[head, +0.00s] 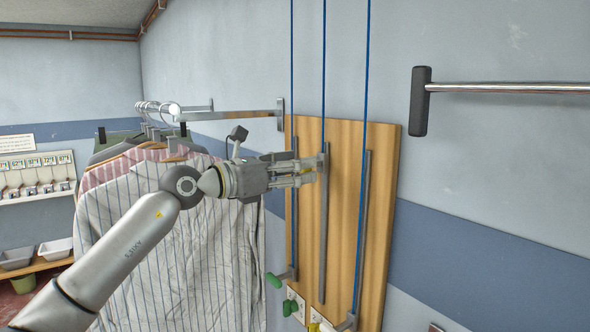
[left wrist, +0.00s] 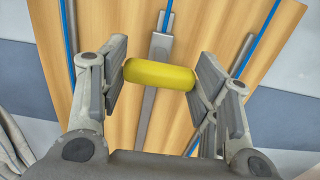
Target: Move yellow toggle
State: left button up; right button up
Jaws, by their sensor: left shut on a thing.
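The yellow toggle (left wrist: 160,74) is a rounded yellow bar, lying crosswise between the two fingers in the left wrist view. It joins the middle grey rail (left wrist: 147,118) on the wooden board. My left gripper (head: 312,172) is shut on the toggle, with a finger pad at each end of it; it also shows in the left wrist view (left wrist: 160,80). In the head view the fingers reach the upper part of the middle rail and hide the toggle. My right gripper is not in view.
The wooden board (head: 390,160) carries grey rails with blue cords. Green handles (head: 274,280) sit low on its left. A rack of striped shirts (head: 180,250) hangs close to my left arm. A metal bar with a black end (head: 420,100) juts at right.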

pick_arm(q)
notch_tip(320, 180, down, 34)
jog(key=b, duration=2.2)
jog(key=shift+f, duration=0.25)
jog(key=shift+d, duration=0.1)
jog(key=o, duration=1.1)
jog(key=shift+c, duration=0.2)
jog(key=o, duration=0.4)
jog(key=shift+r, duration=0.2)
jog(key=shift+a, duration=0.2)
jog(key=v, duration=1.2)
jog(key=shift+d+r, duration=0.1)
jog(key=shift+d, duration=0.05)
